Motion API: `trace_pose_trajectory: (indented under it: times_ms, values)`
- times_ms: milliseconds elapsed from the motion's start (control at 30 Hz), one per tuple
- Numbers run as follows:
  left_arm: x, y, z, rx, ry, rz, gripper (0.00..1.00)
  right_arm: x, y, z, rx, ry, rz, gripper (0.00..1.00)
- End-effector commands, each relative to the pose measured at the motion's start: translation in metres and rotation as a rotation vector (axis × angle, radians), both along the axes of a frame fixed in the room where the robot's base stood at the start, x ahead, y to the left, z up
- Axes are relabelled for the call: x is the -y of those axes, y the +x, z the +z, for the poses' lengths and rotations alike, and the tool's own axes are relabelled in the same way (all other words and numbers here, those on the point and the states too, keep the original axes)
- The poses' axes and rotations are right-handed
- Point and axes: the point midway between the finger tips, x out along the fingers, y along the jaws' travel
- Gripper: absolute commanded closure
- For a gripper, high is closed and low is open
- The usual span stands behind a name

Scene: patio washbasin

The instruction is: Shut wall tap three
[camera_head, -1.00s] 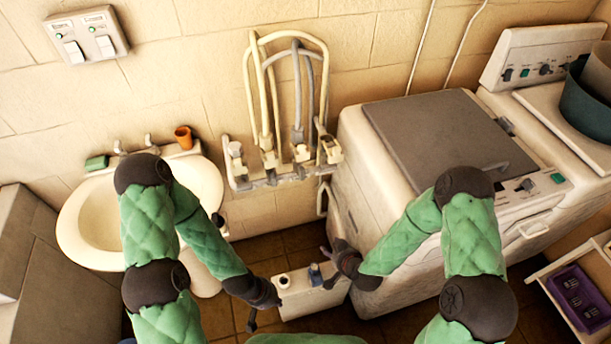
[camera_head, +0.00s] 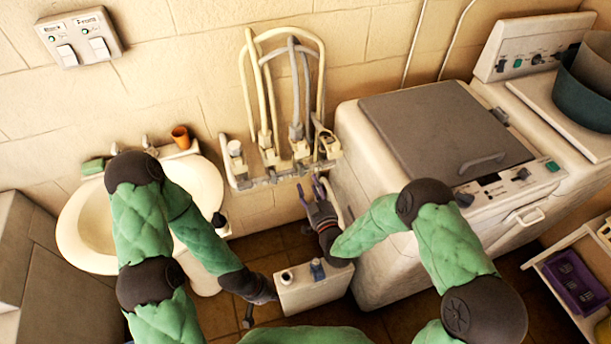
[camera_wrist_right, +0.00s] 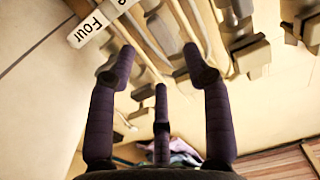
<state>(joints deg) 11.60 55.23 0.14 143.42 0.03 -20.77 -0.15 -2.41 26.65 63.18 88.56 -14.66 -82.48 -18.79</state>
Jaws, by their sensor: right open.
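A row of wall taps (camera_head: 285,172) with pale hoses rising from it is fixed to the wall between the washbasin and the washing machine. No labels are readable in the head view, so I cannot tell for sure which is tap three. In the right wrist view a label reading "Four" (camera_wrist_right: 88,28) is at upper left, with blurred tap bodies (camera_wrist_right: 250,55) at upper right. My right gripper (camera_head: 312,185) is open and empty just below the right end of the row; its spread fingers (camera_wrist_right: 158,70) show in the wrist view. My left gripper (camera_head: 268,292) is low beside a white container.
The white container (camera_head: 315,291) stands on the floor below the taps. The washbasin (camera_head: 85,235) is at left and the washing machine (camera_head: 365,235) at right, close to my right forearm. An orange cup (camera_head: 181,137) is on the basin's back edge.

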Motion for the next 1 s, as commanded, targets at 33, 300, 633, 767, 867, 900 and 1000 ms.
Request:
trace_pose_trajectory:
  times_ms: [33,300,633,767,867,900,1000]
  values:
    - [0.000,0.000,-0.002,0.000,0.000,0.000,1.00,-0.004,0.009,-0.001,0.001,-0.001,0.002,0.50]
    - [0.000,0.000,-0.005,0.000,0.000,0.000,1.00,-0.014,0.042,-0.001,-0.001,0.001,0.001,0.50]
    - [0.000,0.000,-0.005,0.000,0.000,0.000,1.00,-0.017,0.051,-0.001,-0.002,0.000,0.000,0.50]
    - [0.000,0.000,-0.005,0.000,0.000,0.000,1.00,-0.017,0.051,0.000,-0.002,0.000,0.000,0.55]
    - [0.000,0.000,-0.005,0.000,0.000,0.000,1.00,-0.016,0.051,0.000,-0.002,0.000,0.000,0.84]
    - [0.000,0.000,-0.005,0.000,0.000,0.000,1.00,-0.016,0.051,0.000,-0.002,0.000,0.000,0.95]
    - [0.000,0.000,-0.005,0.000,0.000,0.000,1.00,-0.017,0.051,0.000,-0.002,0.000,0.000,1.00]
